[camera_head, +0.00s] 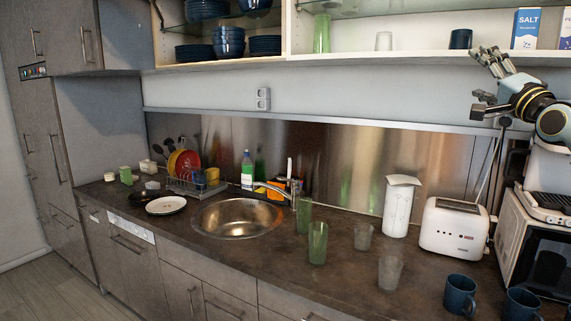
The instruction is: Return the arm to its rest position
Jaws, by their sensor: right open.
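My right gripper (482,80) is in the upper right of the head view. It is raised in front of the wall, just below and before the open cabinet's right part. Its fingers are spread apart and point left, with nothing between them. My right arm comes in from the right edge, above the toaster and microwave. My left gripper and arm do not show. The open wall cabinet (400,59) holds stacked blue dishes on its left side. On its right side stand a green glass (321,33), a clear glass (384,41), a dark blue mug (460,39) and a salt box (525,28).
The counter holds a round sink (238,218), dish rack (195,184), green glasses (317,243), clear glasses (390,272), a white canister (399,206), a toaster (453,228), blue mugs (459,294) and a microwave (532,245). The air left of my gripper, before the wall, is free.

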